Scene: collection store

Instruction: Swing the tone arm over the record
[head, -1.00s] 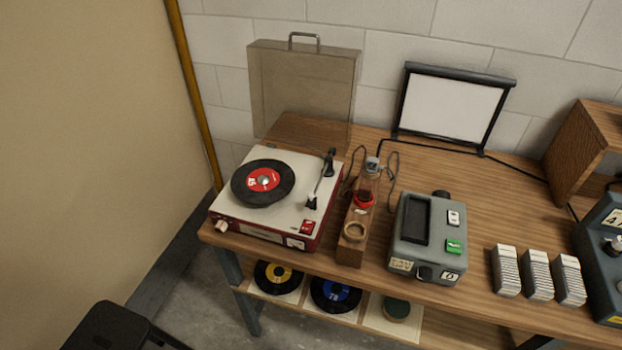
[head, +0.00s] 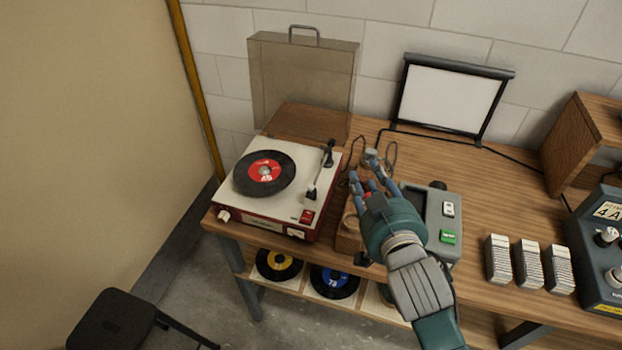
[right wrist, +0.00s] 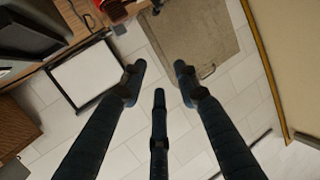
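The record player (head: 277,189) stands at the left end of the wooden bench, its smoky lid upright behind it. A black record with a red label (head: 265,173) lies on its platter. The tone arm (head: 320,175) is at the right side of the deck, off the record, with its head near the front. My right gripper (head: 367,180) is over the bench to the right of the player, apart from the tone arm. In the right wrist view its fingers (right wrist: 158,85) are spread, with nothing between them. My left gripper is not in view.
A grey slide viewer (head: 447,215) stands right of my gripper, which partly hides it and a wooden stand (head: 348,240). A white screen (head: 448,97) stands behind. Slide stacks (head: 528,261) are at right. A black stool (head: 115,320) stands at lower left.

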